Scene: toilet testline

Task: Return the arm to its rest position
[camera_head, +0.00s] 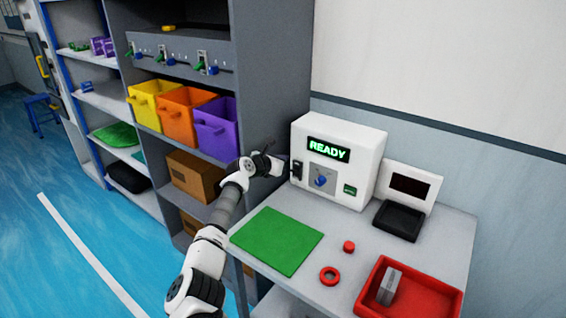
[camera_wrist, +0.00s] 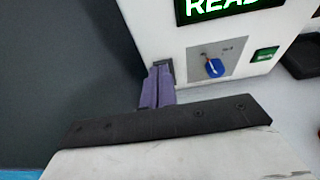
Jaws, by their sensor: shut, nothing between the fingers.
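My arm (camera_head: 222,212) reaches up from the bottom of the head view, left of the table. My gripper (camera_head: 278,162) is at the left side of the white machine with the lit READY display (camera_head: 328,150). In the wrist view my gripper (camera_wrist: 158,72) shows two narrow fingers side by side, shut with nothing between them. Their tips are in front of or close to a dark fitting at the lower left of the machine's front (camera_wrist: 205,45); I cannot tell whether they touch it. In the head view this black fitting (camera_head: 297,170) sits left of the blue knob (camera_head: 321,181).
The table (camera_head: 300,292) holds a green mat (camera_head: 276,241), a red ring (camera_head: 329,276), a small red piece (camera_head: 348,246), a red tray (camera_head: 436,293) with a grey block and a black-and-white device (camera_head: 399,220). A shelf with yellow, orange and purple bins (camera_head: 216,130) stands close behind my arm.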

